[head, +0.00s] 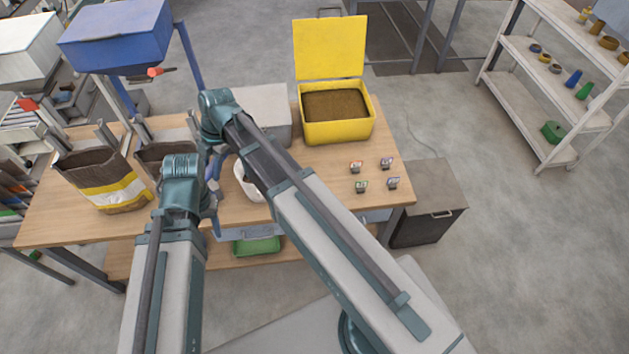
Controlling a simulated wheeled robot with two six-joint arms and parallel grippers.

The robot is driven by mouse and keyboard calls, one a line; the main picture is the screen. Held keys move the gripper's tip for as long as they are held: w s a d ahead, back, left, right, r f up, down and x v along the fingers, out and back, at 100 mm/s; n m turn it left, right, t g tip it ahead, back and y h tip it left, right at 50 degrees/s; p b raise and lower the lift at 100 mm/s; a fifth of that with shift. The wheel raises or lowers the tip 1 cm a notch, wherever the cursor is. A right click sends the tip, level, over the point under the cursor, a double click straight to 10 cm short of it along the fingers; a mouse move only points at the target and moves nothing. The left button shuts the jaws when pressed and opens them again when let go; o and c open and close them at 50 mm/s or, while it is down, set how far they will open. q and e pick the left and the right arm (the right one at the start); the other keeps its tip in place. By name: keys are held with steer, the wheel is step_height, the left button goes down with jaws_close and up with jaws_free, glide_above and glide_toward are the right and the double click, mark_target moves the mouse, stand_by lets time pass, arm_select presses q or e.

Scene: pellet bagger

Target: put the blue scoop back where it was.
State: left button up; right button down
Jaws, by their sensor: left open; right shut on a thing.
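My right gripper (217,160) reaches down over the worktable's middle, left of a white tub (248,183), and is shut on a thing. A small blue piece (212,168) shows there and looks like part of the blue scoop; the arms hide most of it. My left gripper (211,200) is open, lower down, close to the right gripper and near the table's front edge. I cannot tell whether it touches anything. A yellow bin (336,131) with its lid raised stands at the back right of the table, filled with brown pellets (336,105).
Brown bags (105,185) stand on the left of the table (310,183) under a blue hopper (115,38). A grey box (265,108) is behind my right arm. Several small labelled items (361,186) lie front right. A green tray (256,246) sits below. White shelves (535,85) stand far right.

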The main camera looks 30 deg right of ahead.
step_height(320, 180, down, 16)
steer(key=s+b, duration=0.1)
steer(key=b, duration=1.4)
steer(key=shift+f, duration=0.2)
